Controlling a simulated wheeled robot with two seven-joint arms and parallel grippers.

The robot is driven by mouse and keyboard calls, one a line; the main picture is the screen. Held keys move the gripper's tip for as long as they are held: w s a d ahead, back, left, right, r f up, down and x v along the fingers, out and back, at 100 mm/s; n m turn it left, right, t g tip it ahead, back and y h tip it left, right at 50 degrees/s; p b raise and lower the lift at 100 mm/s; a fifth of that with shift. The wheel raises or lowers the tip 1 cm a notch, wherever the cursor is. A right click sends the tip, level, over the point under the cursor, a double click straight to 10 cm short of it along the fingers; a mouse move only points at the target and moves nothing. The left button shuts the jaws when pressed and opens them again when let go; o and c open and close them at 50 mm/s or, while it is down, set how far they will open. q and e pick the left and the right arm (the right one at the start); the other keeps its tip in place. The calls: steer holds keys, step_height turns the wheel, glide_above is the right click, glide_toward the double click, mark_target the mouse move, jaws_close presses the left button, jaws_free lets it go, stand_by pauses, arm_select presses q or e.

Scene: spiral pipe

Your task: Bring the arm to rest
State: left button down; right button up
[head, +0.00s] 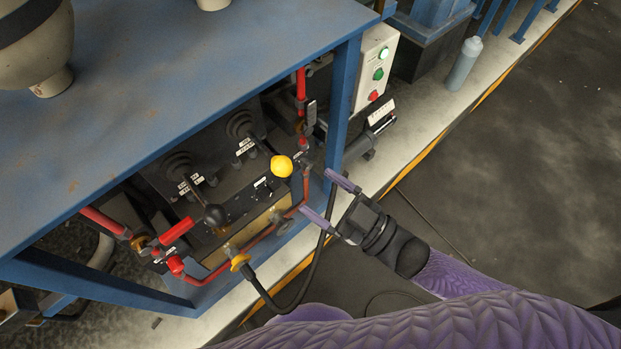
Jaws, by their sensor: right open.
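My right gripper (330,199) is open, with its two purple fingers apart and nothing between them. It is in front of the blue frame's right post, and its arm comes in from the lower right. To its left, under the blue bench top, are a yellow ball knob (281,166), a black ball-topped lever (215,215), a red valve handle (176,231) and a brass valve (240,261). I cannot tell whether the fingers touch anything. My left gripper is not in view.
The blue bench top (190,80) overhangs the valve panel. A white button box (376,65) with green and red buttons is on its right side. A black hose (315,262) hangs near my right gripper. A grey bottle (463,64) stands on the pale ledge. The dark floor (520,160) at right is mostly clear.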

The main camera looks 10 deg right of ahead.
steer(key=s+d+f+m+g+h+p, duration=0.1)
steer(key=s+d+f+m+g+h, duration=0.2)
steer(key=f, duration=0.5)
steer(key=s+d+f+m+g+h, duration=0.1)
steer(key=s+d+f+h, duration=0.1)
steer(key=d+f+h, duration=0.35)
steer(key=s+d+f+m+g+h+p, duration=0.1)
steer(key=s+d+f+m+g+h, duration=0.2)
steer(key=f, duration=0.6)
steer(key=s+d+f+g+h, duration=0.1)
steer(key=s+f+g+h, duration=0.1)
steer(key=s, duration=1)
steer(key=s+d+f+m+g+h+p, duration=0.1)
steer(key=s+f+g, duration=0.3)
steer(key=s, duration=0.8)
steer(key=shift+s+d+f+m+g+h, duration=0.25)
steer(key=shift+d+f+g+h, duration=0.2)
steer(key=shift+g+h, duration=0.5)
